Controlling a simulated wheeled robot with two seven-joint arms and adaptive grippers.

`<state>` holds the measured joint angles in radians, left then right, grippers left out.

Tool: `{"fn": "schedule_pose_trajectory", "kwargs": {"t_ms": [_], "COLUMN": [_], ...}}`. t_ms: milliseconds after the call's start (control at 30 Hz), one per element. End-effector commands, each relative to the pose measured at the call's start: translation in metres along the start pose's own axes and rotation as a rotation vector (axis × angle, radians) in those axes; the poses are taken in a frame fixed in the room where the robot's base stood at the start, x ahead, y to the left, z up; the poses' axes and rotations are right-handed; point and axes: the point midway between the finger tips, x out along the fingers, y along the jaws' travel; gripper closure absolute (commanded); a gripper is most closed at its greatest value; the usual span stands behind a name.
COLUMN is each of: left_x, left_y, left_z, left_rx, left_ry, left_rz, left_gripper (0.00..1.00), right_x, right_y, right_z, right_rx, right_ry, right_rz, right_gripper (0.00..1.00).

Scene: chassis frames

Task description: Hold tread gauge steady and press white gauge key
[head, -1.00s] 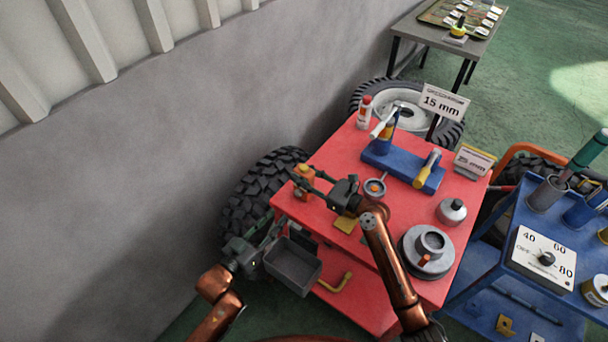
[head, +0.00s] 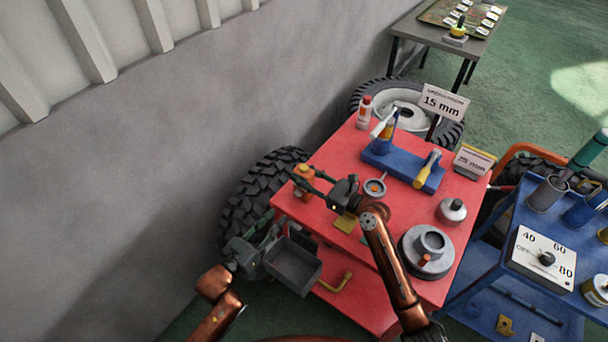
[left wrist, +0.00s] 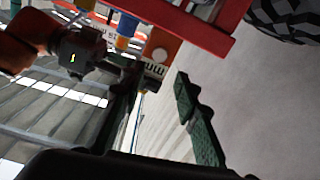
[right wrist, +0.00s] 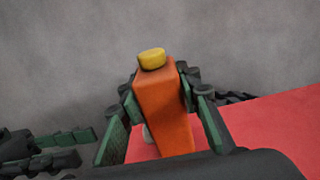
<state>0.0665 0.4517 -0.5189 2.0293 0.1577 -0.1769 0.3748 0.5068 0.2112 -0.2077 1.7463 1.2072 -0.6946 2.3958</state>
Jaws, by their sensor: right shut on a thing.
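The tread gauge (right wrist: 165,110) is an orange block with a yellow cap on top. My left gripper (head: 275,232) is open and empty, lower than the gauge and off the cart's left edge. Its spread fingers show in the left wrist view (left wrist: 165,105).
A blue cart (head: 530,285) is at right.

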Motion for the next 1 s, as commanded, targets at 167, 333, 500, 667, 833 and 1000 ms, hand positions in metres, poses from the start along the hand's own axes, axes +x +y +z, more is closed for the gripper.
{"fn": "schedule_pose_trajectory", "kwargs": {"t_ms": [167, 333, 500, 667, 833, 1000], "left_x": [-0.0001, -0.0001, -0.0001, -0.0001, -0.0001, -0.0001], "left_y": [0.0, 0.0, 0.0, -0.0001, 0.0, -0.0001], "left_z": [0.0001, 0.0001, 0.0001, 0.0001, 0.0001, 0.0001], "left_rx": [0.0, 0.0, 0.0, 0.0, 0.0, 0.0], "left_ry": [0.0, 0.0, 0.0, 0.0, 0.0, 0.0], "left_rz": [0.0, 0.0, 0.0, 0.0, 0.0, 0.0], "left_gripper": [0.71, 0.79, 0.91, 1.0, 1.0, 1.0], "right_x": [-0.0001, -0.0001, -0.0001, -0.0001, -0.0001, 0.0], "right_y": [-0.0001, -0.0001, -0.0001, 0.0, 0.0, 0.0], "right_z": [-0.0004, -0.0004, -0.0004, -0.0004, -0.0005, -0.0005], "right_rx": [0.0, 0.0, 0.0, 0.0, 0.0, 0.0], "right_ry": [0.001, 0.001, 0.001, 0.001, 0.001, 0.001], "right_rz": [0.0, 0.0, 0.0, 0.0, 0.0, 0.0], "right_gripper": [1.0, 1.0, 1.0, 1.0, 1.0, 1.0]}}
